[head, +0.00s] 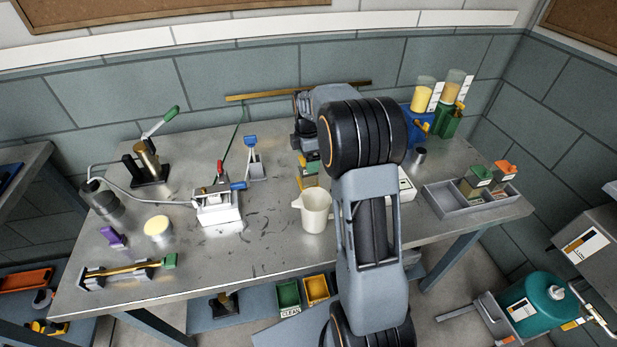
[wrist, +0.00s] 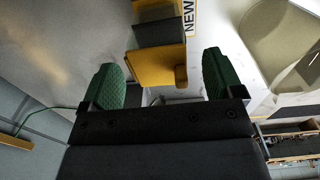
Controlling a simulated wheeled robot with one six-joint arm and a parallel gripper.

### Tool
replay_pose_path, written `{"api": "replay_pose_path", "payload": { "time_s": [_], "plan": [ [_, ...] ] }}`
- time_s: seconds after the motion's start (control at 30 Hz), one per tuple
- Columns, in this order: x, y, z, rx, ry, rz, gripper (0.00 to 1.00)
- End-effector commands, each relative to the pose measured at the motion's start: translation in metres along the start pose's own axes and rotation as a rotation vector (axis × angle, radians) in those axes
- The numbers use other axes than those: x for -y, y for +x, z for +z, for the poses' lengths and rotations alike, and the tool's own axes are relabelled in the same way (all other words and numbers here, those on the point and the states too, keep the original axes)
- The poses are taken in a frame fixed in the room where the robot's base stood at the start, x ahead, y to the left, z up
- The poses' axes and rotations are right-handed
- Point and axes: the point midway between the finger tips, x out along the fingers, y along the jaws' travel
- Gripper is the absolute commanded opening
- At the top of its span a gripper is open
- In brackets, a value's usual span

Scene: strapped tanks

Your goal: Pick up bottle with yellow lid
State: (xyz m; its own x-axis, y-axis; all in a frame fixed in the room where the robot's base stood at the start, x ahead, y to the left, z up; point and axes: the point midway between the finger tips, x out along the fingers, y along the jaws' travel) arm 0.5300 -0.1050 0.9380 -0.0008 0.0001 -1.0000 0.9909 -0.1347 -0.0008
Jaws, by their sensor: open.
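The bottle with the yellow lid (wrist: 158,66) is in the wrist view, with a dark grey body (wrist: 160,34) and a small knob on the lid. It stands between and just beyond the two green-padded fingers of my gripper (wrist: 160,62). The fingers are apart, with nothing held between them. In the head view my gripper (head: 307,157) points down over the table, and the bottle (head: 308,181) shows only partly below it, behind the white jug. I cannot tell the exact gap between fingers and lid.
A white jug (head: 314,211) stands close in front of the bottle; it also shows in the wrist view (wrist: 268,45). A grey tray (head: 440,205) with green-lidded and orange-lidded bottles is to the right. A white fixture (head: 218,208) stands left. Dispensers (head: 422,100) stand back right.

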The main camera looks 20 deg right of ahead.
Motion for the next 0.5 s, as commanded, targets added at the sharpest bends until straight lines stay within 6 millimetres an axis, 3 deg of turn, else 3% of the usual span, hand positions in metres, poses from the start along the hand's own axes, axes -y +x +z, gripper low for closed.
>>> {"api": "replay_pose_path", "payload": {
  "time_s": [0.2, 0.5],
  "plan": [
    [0.000, 0.022, 0.000, 0.000, 0.000, -0.001, 0.86],
    [0.000, 0.025, 0.000, 0.000, 0.000, 0.001, 0.86]
  ]
}}
